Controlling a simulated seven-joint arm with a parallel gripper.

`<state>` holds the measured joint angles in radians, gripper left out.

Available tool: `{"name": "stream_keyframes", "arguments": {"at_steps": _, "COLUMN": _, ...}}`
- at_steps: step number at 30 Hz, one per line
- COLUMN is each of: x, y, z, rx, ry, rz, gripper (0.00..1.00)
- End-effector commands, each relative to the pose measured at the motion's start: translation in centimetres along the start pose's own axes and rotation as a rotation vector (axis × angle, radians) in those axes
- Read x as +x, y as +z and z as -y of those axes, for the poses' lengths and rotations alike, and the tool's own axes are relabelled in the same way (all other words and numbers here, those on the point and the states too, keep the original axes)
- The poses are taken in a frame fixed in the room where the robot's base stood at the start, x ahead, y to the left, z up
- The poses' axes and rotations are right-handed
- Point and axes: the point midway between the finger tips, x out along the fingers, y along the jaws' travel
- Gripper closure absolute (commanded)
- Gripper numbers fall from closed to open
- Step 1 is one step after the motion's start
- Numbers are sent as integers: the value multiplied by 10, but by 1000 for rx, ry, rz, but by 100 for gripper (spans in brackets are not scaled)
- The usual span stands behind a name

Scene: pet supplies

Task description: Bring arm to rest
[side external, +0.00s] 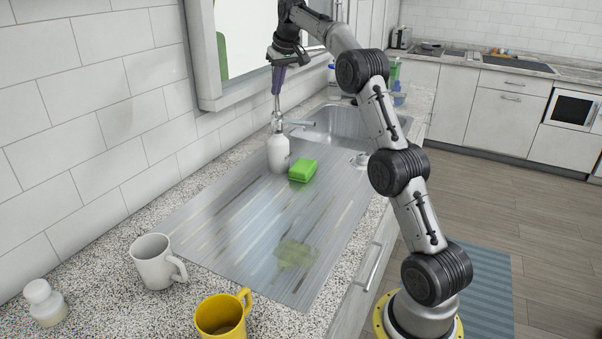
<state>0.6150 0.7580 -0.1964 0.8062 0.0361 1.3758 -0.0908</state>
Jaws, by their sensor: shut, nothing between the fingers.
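My arm reaches up from its yellow-ringed base (419,318) at the lower right and bends over the counter at the top of the side external view. My gripper (277,98) points down above the white bottle (278,154). Its fingers look close together, with nothing seen between them. The fingertips are small here, and I cannot tell how far they are from the bottle's top. The bottle stands upright on the grey striped mat.
A green block (302,171) lies beside the bottle on the mat (225,228), near the sink (340,127). A greenish stain (294,254) marks the mat. A white mug (153,262), yellow mug (222,316) and small white jar (44,302) stand in front. The mat's middle is clear.

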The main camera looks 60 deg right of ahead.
Motion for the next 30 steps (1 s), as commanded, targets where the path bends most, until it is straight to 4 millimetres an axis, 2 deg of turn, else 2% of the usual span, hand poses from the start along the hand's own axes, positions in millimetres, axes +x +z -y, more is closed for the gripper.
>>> {"name": "stream_keyframes", "arguments": {"at_steps": 2, "x": -2, "y": -1, "z": 7, "rx": -11, "ry": -5, "rz": -4, "gripper": 100}}
{"name": "stream_keyframes", "arguments": {"at_steps": 5, "x": -29, "y": -5, "z": 25, "rx": -38, "ry": -13, "rz": -47, "gripper": 100}}
{"name": "stream_keyframes", "arguments": {"at_steps": 8, "x": -76, "y": -1, "z": 55, "rx": -85, "ry": -31, "rz": -103, "gripper": 100}}
{"name": "stream_keyframes", "arguments": {"at_steps": 11, "x": -119, "y": 21, "z": 87, "rx": -138, "ry": -55, "rz": -129, "gripper": 100}}
{"name": "stream_keyframes", "arguments": {"at_steps": 15, "x": -165, "y": 63, "z": 122, "rx": -204, "ry": -87, "rz": -153, "gripper": 100}}
{"name": "stream_keyframes", "arguments": {"at_steps": 17, "x": -181, "y": 84, "z": 134, "rx": -231, "ry": -101, "rz": -161, "gripper": 100}}
{"name": "stream_keyframes", "arguments": {"at_steps": 21, "x": -208, "y": 138, "z": 154, "rx": -289, "ry": -133, "rz": -175, "gripper": 100}}
{"name": "stream_keyframes", "arguments": {"at_steps": 25, "x": -222, "y": 194, "z": 164, "rx": -339, "ry": -162, "rz": -185, "gripper": 100}}
{"name": "stream_keyframes", "arguments": {"at_steps": 30, "x": -222, "y": 272, "z": 166, "rx": -399, "ry": -198, "rz": -187, "gripper": 100}}
